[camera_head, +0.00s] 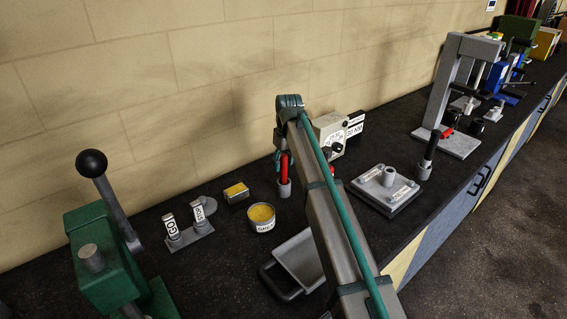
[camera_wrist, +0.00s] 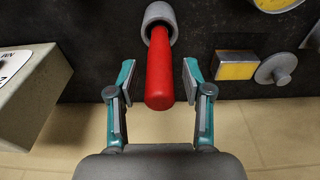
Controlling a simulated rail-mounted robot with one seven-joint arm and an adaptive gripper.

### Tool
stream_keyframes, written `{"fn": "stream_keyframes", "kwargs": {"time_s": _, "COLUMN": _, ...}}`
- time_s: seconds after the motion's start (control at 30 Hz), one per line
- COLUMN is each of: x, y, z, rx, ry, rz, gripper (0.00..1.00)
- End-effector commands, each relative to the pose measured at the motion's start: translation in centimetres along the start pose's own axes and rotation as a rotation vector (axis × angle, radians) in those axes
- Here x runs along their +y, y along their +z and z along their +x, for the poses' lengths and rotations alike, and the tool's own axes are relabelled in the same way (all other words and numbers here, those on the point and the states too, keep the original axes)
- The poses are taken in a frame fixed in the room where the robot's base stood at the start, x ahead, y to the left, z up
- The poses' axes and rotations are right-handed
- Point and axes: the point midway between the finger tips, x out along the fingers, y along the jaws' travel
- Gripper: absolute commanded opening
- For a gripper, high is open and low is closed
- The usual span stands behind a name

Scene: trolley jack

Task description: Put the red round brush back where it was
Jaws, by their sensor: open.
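The red round brush (camera_wrist: 160,75) shows as a red cylindrical handle, its lower end inside a small grey cup (camera_wrist: 170,10). In the head view the red brush (camera_head: 284,168) stands roughly upright in the grey cup (camera_head: 284,190) on the dark bench. Its bristle end is hidden. My gripper (camera_wrist: 157,80) is open, with one teal finger on each side of the red handle and a visible gap on both sides. In the head view my arm hides most of the gripper.
A round yellow-filled tin (camera_head: 261,218), a yellow-topped box (camera_head: 236,192) and a grey tray (camera_head: 300,258) are nearby. A grey gauge box (camera_head: 331,132) stands behind my arm. A black-handled tool (camera_head: 431,150) stands in another cup, right of a grey plate (camera_head: 386,190).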

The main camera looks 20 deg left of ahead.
Motion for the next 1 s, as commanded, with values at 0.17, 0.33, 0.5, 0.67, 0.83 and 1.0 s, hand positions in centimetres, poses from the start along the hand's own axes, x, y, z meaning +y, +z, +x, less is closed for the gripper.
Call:
{"fn": "stream_keyframes", "kwargs": {"time_s": 0.17, "x": 0.1, "y": -0.1, "z": -2.1, "rx": 0.003, "ry": 0.001, "rz": 0.0, "gripper": 0.5}}
{"fn": "stream_keyframes", "kwargs": {"time_s": 0.33, "x": 0.1, "y": -0.1, "z": -5.4, "rx": 0.003, "ry": 0.001, "rz": 0.0, "gripper": 0.5}}
{"fn": "stream_keyframes", "kwargs": {"time_s": 0.5, "x": 0.1, "y": -0.1, "z": -8.6, "rx": 0.003, "ry": 0.001, "rz": 0.0, "gripper": 0.5}}
{"fn": "stream_keyframes", "kwargs": {"time_s": 0.67, "x": 0.1, "y": -0.1, "z": -10.7, "rx": 0.002, "ry": 0.001, "rz": 0.0, "gripper": 0.5}}
{"fn": "stream_keyframes", "kwargs": {"time_s": 0.83, "x": 0.0, "y": 0.0, "z": -11.7, "rx": 0.0, "ry": 0.0, "rz": 0.0, "gripper": 0.5}}
{"fn": "stream_keyframes", "kwargs": {"time_s": 1.0, "x": 0.0, "y": 0.0, "z": -11.8, "rx": 0.0, "ry": 0.0, "rz": 0.0, "gripper": 0.5}}
